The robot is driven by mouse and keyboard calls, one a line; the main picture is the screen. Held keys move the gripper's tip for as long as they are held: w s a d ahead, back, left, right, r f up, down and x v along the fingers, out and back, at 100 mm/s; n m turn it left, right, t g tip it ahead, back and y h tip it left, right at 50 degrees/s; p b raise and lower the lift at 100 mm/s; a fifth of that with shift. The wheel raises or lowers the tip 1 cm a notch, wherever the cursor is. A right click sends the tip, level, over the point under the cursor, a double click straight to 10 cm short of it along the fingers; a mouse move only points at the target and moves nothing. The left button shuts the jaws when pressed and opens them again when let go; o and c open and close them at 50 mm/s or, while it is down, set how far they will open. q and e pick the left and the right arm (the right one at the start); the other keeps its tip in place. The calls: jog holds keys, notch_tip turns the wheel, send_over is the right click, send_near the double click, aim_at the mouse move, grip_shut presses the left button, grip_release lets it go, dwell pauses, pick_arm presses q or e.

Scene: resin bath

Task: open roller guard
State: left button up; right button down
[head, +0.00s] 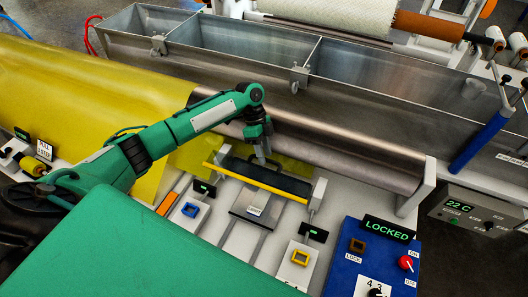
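My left gripper (262,152) reaches in from the left and points down over a small dark panel with a yellow front bar (262,184). This panel lies in front of the long metal roller (345,158) and looks like the roller guard. The gripper's tips are at or just above the panel; I cannot tell whether they touch it or whether they are apart. A large yellow see-through cover (90,85) lies over the left part of the roller. A display on the blue control box (343,262) reads LOCKED (387,229). My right gripper is not in view.
The metal bath (245,40) with divided compartments stands behind the roller. Small stands with a blue square (190,210) and a yellow square (300,257) are in front of the panel. A red knob (405,263) is on the blue box. A grey box (470,212) reads 22 C.

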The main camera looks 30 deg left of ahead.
pick_arm(q)
jog(key=shift+r, duration=0.1)
dwell(0.3)
jog(key=b+v, duration=0.4)
jog(key=v, duration=0.9)
jog(key=shift+a+r, duration=0.25)
